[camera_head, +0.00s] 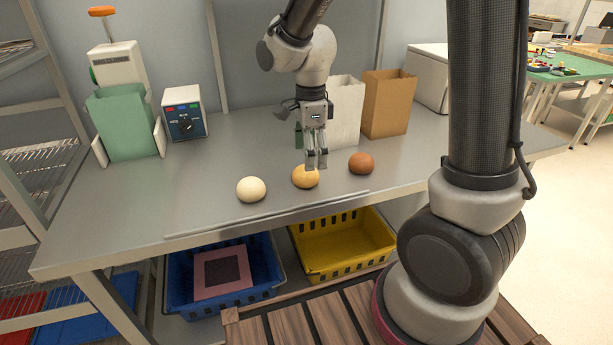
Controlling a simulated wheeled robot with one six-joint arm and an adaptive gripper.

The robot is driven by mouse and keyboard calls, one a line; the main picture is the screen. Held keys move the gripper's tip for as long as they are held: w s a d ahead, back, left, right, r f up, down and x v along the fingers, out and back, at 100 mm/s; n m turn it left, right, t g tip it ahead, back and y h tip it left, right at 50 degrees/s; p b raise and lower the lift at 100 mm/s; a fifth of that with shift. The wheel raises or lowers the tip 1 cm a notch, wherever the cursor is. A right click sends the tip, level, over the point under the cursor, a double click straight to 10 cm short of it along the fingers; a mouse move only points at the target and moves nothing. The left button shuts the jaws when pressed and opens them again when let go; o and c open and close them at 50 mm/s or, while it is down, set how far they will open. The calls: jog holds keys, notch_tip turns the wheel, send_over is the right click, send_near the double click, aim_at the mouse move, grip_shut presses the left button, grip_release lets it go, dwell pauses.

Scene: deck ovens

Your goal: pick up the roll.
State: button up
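Three round rolls lie in a loose row on the grey metal table (120,205). The left roll (251,189) is pale cream, the middle roll (304,179) is golden yellow, and the right roll (361,163) is brown. My gripper (316,166) points down at the middle roll, and its fingertips overlap the roll's upper right part in the picture. The fingers look close together. I cannot tell whether they touch the roll, stand in front of it or hover above it.
Behind stand a green bag (122,124), a dial box (186,115), a white bag (345,112) and a brown bag (388,103). A thin strip (270,214) lies along the table's front. Blue (180,289) and yellow (345,250) crates sit below.

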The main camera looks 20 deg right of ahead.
aim_at(306, 175)
jog(key=f, duration=0.6)
jog(key=shift+w, duration=0.2)
jog(key=c, duration=1)
